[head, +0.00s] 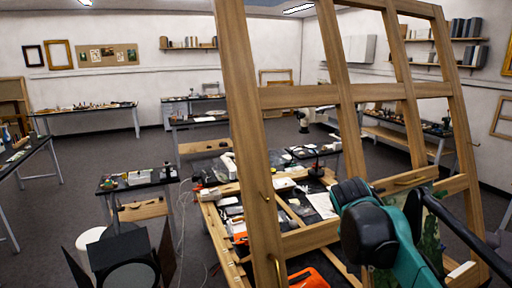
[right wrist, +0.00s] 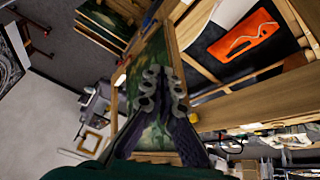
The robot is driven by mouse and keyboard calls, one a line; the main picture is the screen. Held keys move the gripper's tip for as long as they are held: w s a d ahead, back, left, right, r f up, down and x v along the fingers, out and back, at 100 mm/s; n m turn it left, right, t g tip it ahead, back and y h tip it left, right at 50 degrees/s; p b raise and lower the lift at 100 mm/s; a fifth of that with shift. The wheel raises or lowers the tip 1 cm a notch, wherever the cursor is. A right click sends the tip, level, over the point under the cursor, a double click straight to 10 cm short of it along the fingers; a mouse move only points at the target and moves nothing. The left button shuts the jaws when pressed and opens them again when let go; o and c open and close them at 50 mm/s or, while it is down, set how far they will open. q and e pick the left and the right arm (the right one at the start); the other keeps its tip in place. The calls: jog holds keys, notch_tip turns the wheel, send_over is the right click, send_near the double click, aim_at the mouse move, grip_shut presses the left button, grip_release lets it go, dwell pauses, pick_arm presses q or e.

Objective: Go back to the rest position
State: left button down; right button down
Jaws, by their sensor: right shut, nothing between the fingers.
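My right arm (head: 385,225), teal and black, rises at the lower right of the head view, in front of the large wooden frame (head: 245,125). My right gripper (right wrist: 164,84) shows in the right wrist view with its two dark, ridged fingers close together and nothing held between them. A green painted panel (right wrist: 150,70) lies behind the fingertips in that view; I cannot tell the gap between them. My left gripper is not in view.
The tall wooden frame stands close in front, with slanted bars. An orange object (right wrist: 240,35) lies beside the wooden bars. A worktable with tools (head: 215,205) stands behind the frame. A small table (head: 135,182) and a black lamp-like item (head: 120,255) are left. Dark floor is open further left.

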jog(key=s+a+f+n+t+y+b, duration=0.1)
jog(key=s+a+f+n+b, duration=0.2)
jog(key=f+b, duration=0.5)
jog(key=s+a+f+n+t+y+b, duration=0.2)
jog(key=s+f+b, duration=0.4)
jog(key=f, duration=1.5)
jog(key=s+a+f+n+t+y+b, duration=0.1)
jog(key=s+a+f+n+b, duration=0.2)
jog(key=f+b, duration=0.8)
notch_tip(320, 180, down, 4)
jog(key=shift+s+a+r+n+y+b, duration=0.2)
jog(key=shift+s+a+n+y+b, duration=0.15)
jog(key=shift+s+a, duration=0.45)
jog(key=shift+t, duration=0.3)
